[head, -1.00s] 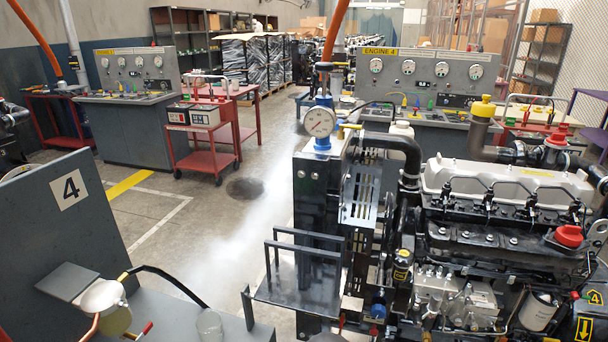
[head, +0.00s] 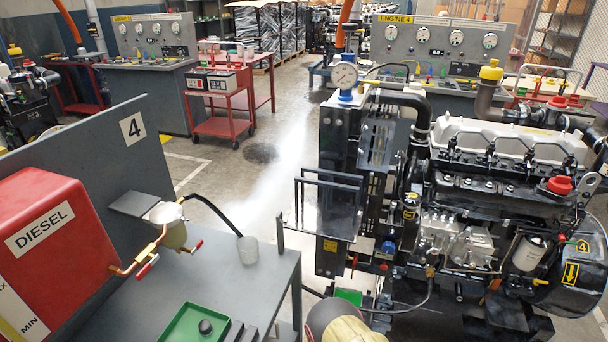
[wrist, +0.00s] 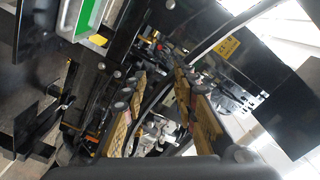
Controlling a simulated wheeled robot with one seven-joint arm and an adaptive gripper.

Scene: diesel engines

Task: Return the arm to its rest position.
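My gripper (wrist: 160,82) shows in the wrist view with its two yellowish fingers apart. It is open, and nothing is seen held between the fingers. Engine parts and dark frame members show beyond and around it; how near they are I cannot tell. In the head view, a rounded grey and yellowish part at the bottom edge, in front of the engine (head: 500,145), seems to be part of my arm. The gripper's fingers are not seen in that view.
A grey bench (head: 265,290) with a green tray (head: 180,325), a clear cup (head: 247,250) and a red diesel tank (head: 45,235) stands at left. The engine stand with a gauge (head: 344,75) is ahead. White haze lies over the floor between them. A red cart (head: 222,127) stands farther back.

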